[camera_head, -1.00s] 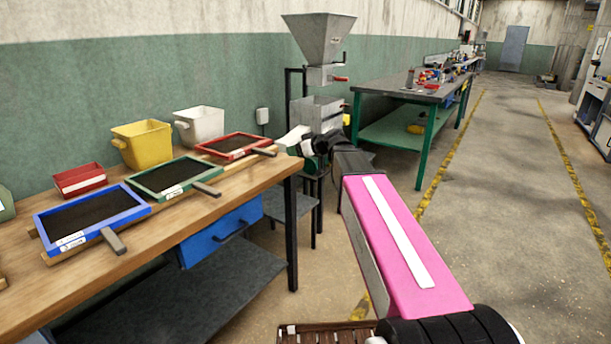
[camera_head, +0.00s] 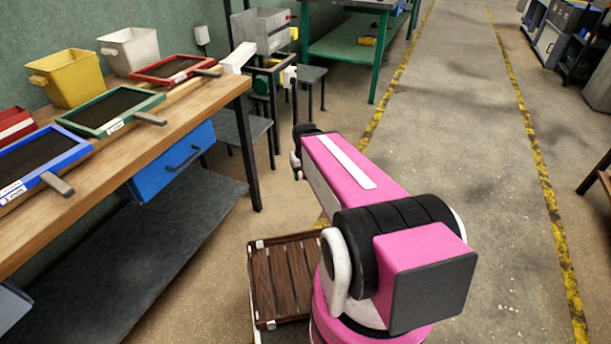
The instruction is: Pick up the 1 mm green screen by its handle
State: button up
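The green screen (camera_head: 110,108) lies flat on the wooden bench, between a blue screen (camera_head: 30,158) and a red screen (camera_head: 172,69). It has a green frame around dark mesh and a white label on its near edge, too small to read. Its grey-brown handle (camera_head: 149,118) points right, toward the bench's front edge. Nothing touches the handle. My pink arm is at the lower middle, to the right of the bench and apart from the screens.
The wooden bench (camera_head: 62,218) has a blue drawer (camera_head: 175,162) and a grey lower shelf. A yellow bin (camera_head: 66,80) and a white bin (camera_head: 131,50) stand behind the screens. A slatted wooden crate (camera_head: 283,280) is beside my arm. The floor to the right is clear.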

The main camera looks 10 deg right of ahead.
aim_at(97, 117)
jog(key=u, duration=1.45)
